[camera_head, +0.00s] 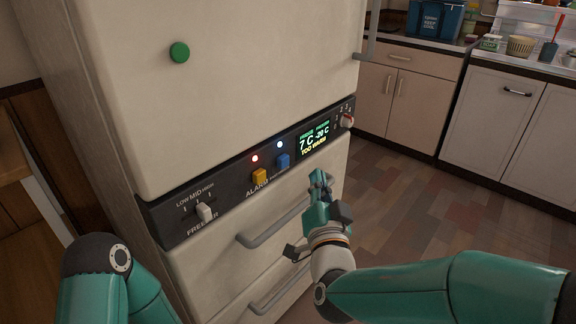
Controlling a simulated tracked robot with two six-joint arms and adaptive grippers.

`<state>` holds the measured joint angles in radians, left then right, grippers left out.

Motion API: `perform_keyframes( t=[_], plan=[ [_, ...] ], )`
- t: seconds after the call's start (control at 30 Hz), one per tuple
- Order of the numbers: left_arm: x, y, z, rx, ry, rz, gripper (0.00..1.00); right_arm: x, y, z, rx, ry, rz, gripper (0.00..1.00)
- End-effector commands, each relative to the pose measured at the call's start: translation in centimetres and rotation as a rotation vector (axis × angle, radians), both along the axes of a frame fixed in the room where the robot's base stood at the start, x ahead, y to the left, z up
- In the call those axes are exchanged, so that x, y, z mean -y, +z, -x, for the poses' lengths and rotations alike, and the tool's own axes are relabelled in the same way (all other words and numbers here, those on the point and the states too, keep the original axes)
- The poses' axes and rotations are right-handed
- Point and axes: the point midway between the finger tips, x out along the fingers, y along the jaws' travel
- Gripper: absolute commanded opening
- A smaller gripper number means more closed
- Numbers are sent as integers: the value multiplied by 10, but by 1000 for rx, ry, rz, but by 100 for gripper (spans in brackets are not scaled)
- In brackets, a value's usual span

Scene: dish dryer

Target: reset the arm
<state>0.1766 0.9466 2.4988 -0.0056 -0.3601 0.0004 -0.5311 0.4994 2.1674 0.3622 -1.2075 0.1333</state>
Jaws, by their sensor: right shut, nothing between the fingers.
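My right gripper (318,180) is shut and empty. It is in front of the fridge-freezer's lower part, just below the control panel (232,187), and overlaps the upper drawer handle (262,235). I cannot tell whether it touches the fridge. My right arm comes in from the lower right. Of my left arm, only teal links show at the lower left; its gripper is not in view.
The panel has a white slider (205,211), a yellow alarm button (259,176), a blue button (283,161), a display (314,139) reading "TOO WARM", and a knob (347,121). Counters with cabinets (398,92) stand behind. The tiled floor (420,190) at right is clear.

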Motion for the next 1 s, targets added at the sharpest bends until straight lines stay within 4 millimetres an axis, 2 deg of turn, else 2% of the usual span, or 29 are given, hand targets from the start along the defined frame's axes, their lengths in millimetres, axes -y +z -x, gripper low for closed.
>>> perform_keyframes(
  t=[0.47, 0.57, 0.63, 0.67, 0.77, 0.87, 1.0],
  plan=[
    [0, 0, 0, 0, 0, 0, 0, 1, 0, -1, 0, -2, 0, 0],
    [0, 0, 0, 0, 0, 0, 0, 11, -5, -5, -9, -21, 0, 0],
    [0, 0, 0, 0, 0, 0, 0, 25, -18, -13, -31, -50, 7, 0],
    [0, 0, 0, 0, 0, 0, 0, 33, -26, -17, -45, -66, 11, 0],
    [0, 0, 0, 0, 0, 0, 0, 66, -67, -29, -117, -127, 32, 0],
    [0, 0, 0, 0, 0, 0, 0, 104, -127, -33, -229, -178, 70, 0],
    [0, 0, 0, 0, 0, 0, 0, 143, -227, -15, -458, -182, 126, 0]
  ],
)
